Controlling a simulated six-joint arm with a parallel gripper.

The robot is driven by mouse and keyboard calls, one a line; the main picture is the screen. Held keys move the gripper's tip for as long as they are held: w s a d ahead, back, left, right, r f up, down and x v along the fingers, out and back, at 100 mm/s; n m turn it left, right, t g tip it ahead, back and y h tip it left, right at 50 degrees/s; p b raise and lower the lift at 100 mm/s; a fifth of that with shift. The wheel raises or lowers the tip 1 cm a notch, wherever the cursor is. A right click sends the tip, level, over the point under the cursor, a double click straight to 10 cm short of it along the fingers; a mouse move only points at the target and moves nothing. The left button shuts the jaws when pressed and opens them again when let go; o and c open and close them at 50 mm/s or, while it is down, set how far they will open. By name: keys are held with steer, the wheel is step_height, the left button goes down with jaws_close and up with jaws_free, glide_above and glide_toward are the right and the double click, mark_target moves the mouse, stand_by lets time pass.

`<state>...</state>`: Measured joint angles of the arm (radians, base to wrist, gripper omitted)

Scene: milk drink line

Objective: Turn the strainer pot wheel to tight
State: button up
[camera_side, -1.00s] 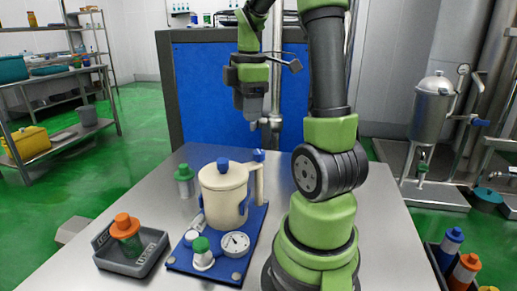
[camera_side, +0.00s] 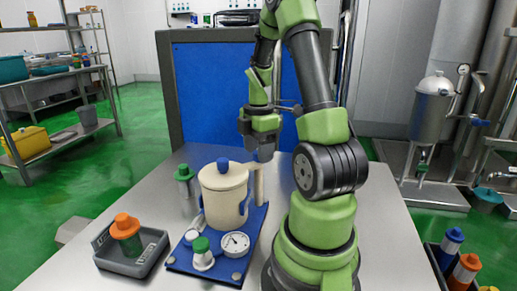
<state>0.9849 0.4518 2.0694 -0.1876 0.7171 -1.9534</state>
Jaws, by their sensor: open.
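The strainer pot (camera_side: 223,195) is cream with a blue knob on its lid and stands upright on a blue base plate (camera_side: 205,271). A cream post (camera_side: 259,187) rises at the pot's right, with an arm reaching from its top towards the lid. My gripper (camera_side: 265,155) points down at the top of this post. The blue wheel there is hidden behind my gripper, so I cannot tell whether the fingers touch it. My gripper is open.
A white dial gauge (camera_side: 236,244) and a green-capped fitting (camera_side: 202,254) sit on the plate's front. A grey tray (camera_side: 147,259) holds an orange-capped bottle (camera_side: 126,232).

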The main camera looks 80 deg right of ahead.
steer(key=shift+c, duration=0.2)
steer(key=c, duration=0.9)
